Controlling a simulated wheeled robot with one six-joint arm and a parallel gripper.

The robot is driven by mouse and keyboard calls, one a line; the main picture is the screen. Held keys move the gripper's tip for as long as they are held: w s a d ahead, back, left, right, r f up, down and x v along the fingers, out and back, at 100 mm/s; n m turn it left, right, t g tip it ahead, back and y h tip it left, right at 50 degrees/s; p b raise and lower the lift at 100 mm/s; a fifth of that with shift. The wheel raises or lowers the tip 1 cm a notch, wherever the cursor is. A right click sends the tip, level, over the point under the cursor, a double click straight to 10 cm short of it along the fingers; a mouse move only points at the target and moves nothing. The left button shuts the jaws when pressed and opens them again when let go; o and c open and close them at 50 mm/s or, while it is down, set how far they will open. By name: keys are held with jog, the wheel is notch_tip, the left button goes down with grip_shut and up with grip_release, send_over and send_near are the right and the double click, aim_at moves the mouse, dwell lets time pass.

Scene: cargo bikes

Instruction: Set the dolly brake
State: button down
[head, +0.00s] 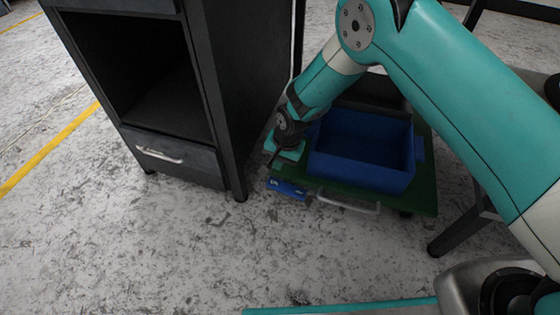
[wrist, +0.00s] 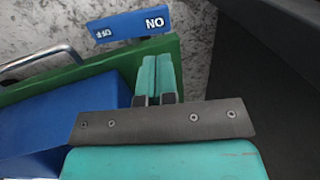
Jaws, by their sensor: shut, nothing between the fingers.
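The dolly is a low green platform (head: 425,190) with a metal handle (head: 345,206) at its front edge. A blue brake pedal (head: 287,189) sticks out at its front left corner. In the wrist view the pedal (wrist: 128,24) shows white ON lettering at the right and OFF at the left, upside down. I cannot tell which side is pressed. My gripper (wrist: 158,60) is shut and empty, its teal fingers side by side over the green edge, short of the pedal and nearest its ON end. In the head view my gripper (head: 270,157) is just above and behind the pedal.
A blue crate (head: 362,172) stands on the dolly, close beside my gripper. A dark cabinet (head: 232,90) with a drawer (head: 175,160) stands close at the left. A dark table leg (head: 455,234) is at the right. The grey floor in front is clear.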

aim_at(272, 182)
jog(key=b+x, duration=0.5)
jog(key=x, duration=0.4)
jog(key=shift+f, duration=0.1)
jog(key=shift+w, duration=0.1)
